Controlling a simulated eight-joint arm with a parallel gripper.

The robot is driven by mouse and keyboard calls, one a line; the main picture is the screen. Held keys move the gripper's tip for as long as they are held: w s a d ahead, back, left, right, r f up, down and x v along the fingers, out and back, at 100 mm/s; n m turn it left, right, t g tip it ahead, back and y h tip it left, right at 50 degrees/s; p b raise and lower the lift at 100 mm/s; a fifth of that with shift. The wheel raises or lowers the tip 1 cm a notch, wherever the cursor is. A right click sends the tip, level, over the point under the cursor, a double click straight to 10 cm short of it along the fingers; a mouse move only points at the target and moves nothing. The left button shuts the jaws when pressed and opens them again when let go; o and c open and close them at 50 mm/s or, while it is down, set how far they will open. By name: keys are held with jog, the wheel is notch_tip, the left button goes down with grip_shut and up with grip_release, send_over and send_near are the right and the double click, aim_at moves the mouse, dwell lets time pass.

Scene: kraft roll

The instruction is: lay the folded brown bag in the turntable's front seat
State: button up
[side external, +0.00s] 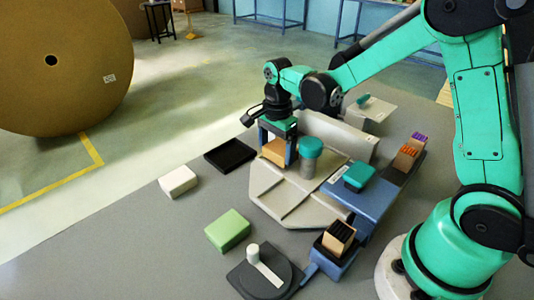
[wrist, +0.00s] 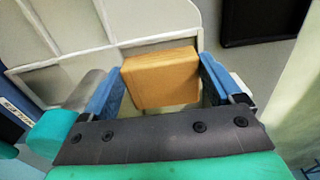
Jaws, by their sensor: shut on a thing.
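The folded brown bag (side external: 273,152) is a flat, tan, block-like piece. My gripper (side external: 279,148) is shut on it from above, one blue finger on each side. In the wrist view the bag (wrist: 162,78) sits between the two fingers, its broad face showing. The bag is over the back end of a pale ridged plate (side external: 275,193); I cannot tell whether it touches.
A black tray (side external: 230,157), a white block (side external: 178,181) and a green block (side external: 228,230) lie left of the plate. A teal-capped cylinder (side external: 310,158) stands close right of my gripper. Bare grey table separates the blocks.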

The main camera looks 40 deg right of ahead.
jog(key=shift+f, duration=0.6)
dwell(0.4)
jog(key=o, duration=1)
notch_tip(320, 180, up, 5)
jog(key=shift+f, duration=0.1)
jog(key=shift+s+r+n, duration=0.1)
jog(key=shift+r+n, duration=0.2)
jog(key=shift+r, duration=0.35)
jog(key=s+a+r+n+t, duration=0.1)
jog(key=s+n+t, duration=0.1)
jog(key=n, duration=0.3)
jog(key=s+a+r+n+t, duration=0.1)
jog(key=s+r+n+t, duration=0.1)
jog(key=n, duration=0.4)
jog(key=s+a+r+n+t, duration=0.1)
jog(key=s+n+t, duration=0.2)
jog(key=n, duration=0.3)
jog(key=shift+s+a+r, duration=0.1)
jog(key=shift+s+a, duration=0.05)
jog(key=shift+s, duration=0.25)
jog(key=shift+s+a+r, duration=0.1)
jog(key=shift+s, duration=0.3)
